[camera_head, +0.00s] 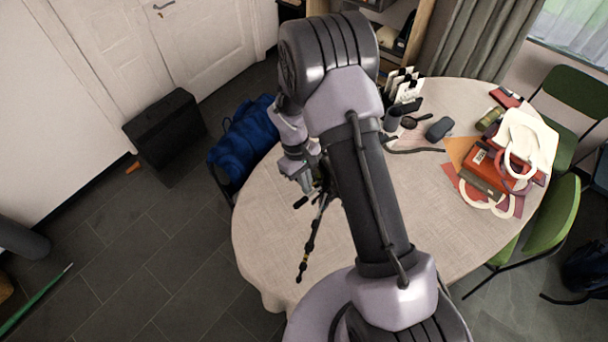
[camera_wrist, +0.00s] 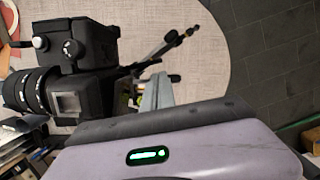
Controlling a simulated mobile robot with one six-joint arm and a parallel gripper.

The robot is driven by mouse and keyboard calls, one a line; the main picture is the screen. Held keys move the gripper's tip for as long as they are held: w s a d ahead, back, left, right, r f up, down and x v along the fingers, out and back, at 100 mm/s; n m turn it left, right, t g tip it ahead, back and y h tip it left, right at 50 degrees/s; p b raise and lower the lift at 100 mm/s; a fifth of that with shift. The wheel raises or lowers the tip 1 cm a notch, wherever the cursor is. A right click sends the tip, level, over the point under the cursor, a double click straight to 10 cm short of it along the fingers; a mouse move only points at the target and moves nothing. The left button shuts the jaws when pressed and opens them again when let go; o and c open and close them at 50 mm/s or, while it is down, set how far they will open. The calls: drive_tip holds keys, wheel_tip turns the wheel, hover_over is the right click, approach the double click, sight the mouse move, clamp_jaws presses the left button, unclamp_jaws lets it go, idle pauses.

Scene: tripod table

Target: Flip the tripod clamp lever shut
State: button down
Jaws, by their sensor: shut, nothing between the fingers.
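The black tripod (camera_head: 311,240) stands on the round table, mostly hidden behind my arm; one thin leg with clamp joints shows at the front left. In the wrist view, tripod legs (camera_wrist: 165,48) run to the upper right, one with a yellow-marked joint. A black camera with a lens (camera_wrist: 88,46) fills the left side there. My gripper (camera_head: 308,184) is over the table's left part, close to the tripod. In the wrist view its shut, empty fingertips (camera_wrist: 155,90) are beside the camera, near the legs. I cannot make out the clamp lever or whether anything touches it.
The cloth-covered round table (camera_head: 265,235) has free room at its front left. A bag (camera_head: 525,135), books and small items lie on its right side. A blue bag (camera_head: 243,137) sits behind its left edge, and a black box (camera_head: 165,135) stands on the floor.

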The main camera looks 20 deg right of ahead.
sight(313, 202)
drive_tip(key=shift+x, duration=1.55)
drive_tip(key=shift+s+n, duration=0.35)
drive_tip(key=shift+n, duration=0.25)
drive_tip(key=s+n, duration=0.1)
drive_tip(key=n, duration=0.1)
drive_tip(key=s+n+h+b, duration=0.1)
drive_tip(key=n, duration=0.1)
drive_tip(key=shift+d+n+t, duration=0.3)
drive_tip(key=shift+d+t, duration=0.1)
drive_tip(key=n, duration=0.2)
drive_tip(key=s+d+n+t+b, duration=0.1)
drive_tip(key=n, duration=0.1)
drive_tip(key=s+d+n+b, duration=0.1)
drive_tip(key=n, duration=0.1)
drive_tip(key=shift+s+d+h, duration=0.1)
drive_tip(key=shift+h, duration=0.2)
